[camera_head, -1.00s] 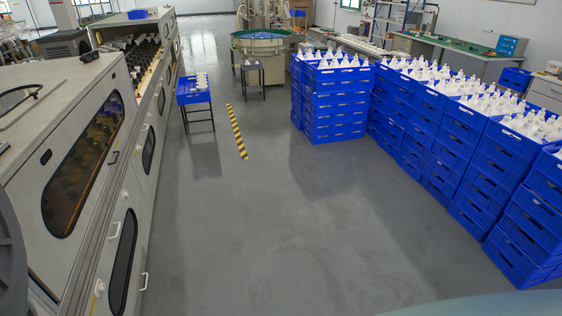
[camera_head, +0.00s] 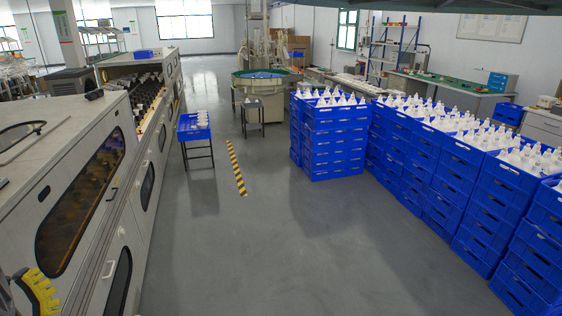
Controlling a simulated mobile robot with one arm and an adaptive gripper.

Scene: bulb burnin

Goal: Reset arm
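A yellow ribbed piece with dark edges, which looks like a finger of my gripper (camera_head: 38,291), shows at the bottom left corner, in front of the grey burn-in machine (camera_head: 75,130). Only this part is in the picture, cut off by the frame edge. Its opening and anything between the fingers are hidden. A dark curved part of my own body crosses the top right edge.
Stacked blue crates (camera_head: 335,143) holding white bulbs fill the right side. A small blue crate on a stand (camera_head: 194,126) is beside the machine. A stool (camera_head: 252,105) and round feeder (camera_head: 266,77) stand behind.

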